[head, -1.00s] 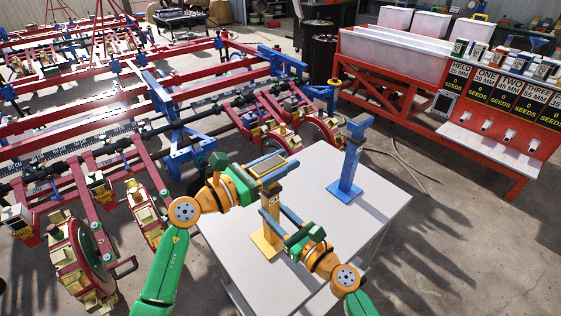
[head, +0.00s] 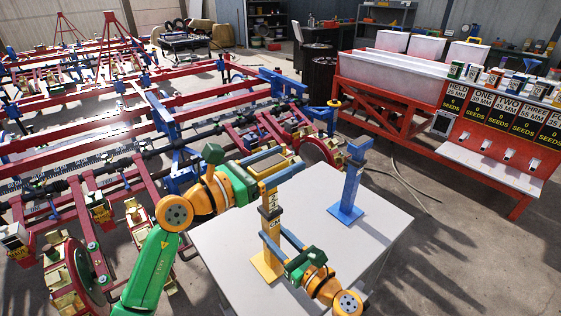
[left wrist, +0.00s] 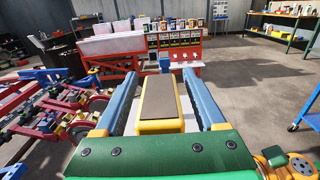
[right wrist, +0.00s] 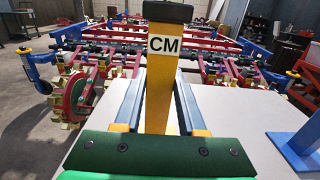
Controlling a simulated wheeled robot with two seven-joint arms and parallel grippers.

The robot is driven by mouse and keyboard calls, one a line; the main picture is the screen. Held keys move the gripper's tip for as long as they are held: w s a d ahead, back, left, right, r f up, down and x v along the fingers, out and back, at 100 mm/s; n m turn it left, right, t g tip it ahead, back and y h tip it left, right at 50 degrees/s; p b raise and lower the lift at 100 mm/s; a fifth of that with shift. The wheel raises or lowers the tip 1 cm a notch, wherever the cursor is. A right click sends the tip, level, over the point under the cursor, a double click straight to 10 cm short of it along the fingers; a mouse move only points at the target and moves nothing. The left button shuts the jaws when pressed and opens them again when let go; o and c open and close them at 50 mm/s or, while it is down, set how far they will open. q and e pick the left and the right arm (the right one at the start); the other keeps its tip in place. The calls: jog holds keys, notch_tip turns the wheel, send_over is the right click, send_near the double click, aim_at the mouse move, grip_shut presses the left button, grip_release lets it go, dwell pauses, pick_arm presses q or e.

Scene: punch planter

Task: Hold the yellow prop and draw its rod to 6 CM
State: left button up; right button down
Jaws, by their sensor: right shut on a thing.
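The yellow prop stands upright on the table, its square base (head: 262,268) flat. Its post shows a CM label in the right wrist view (right wrist: 163,45), below a dark collar (right wrist: 167,12). In the head view a length of marked yellow rod (head: 271,201) shows above the collar; the mark is too small to read surely. My left gripper (head: 290,172) is open at the rod's top, a yellow head with a dark pad (left wrist: 160,98). Gaps show between the head and both fingers. My right gripper (right wrist: 158,100) is shut on the post below the label.
A blue prop (head: 347,192) stands on the white table (head: 375,245), right of the yellow one. A red and blue planter frame (head: 110,135) fills the left and back. A red seed stand (head: 490,145) is at the right.

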aim_at(251, 173)
pick_arm(q)
jog(key=v, duration=1.2)
dwell(0.8)
pick_arm(e)
grip_release()
pick_arm(q)
jog(key=shift+r+p, duration=0.3)
jog(key=shift+p, duration=0.05)
pick_arm(e)
jog(key=shift+v, duration=2.35)
pick_arm(q)
jog(key=shift+f, duration=0.1)
pick_arm(e)
jog(key=shift+v, duration=2.25)
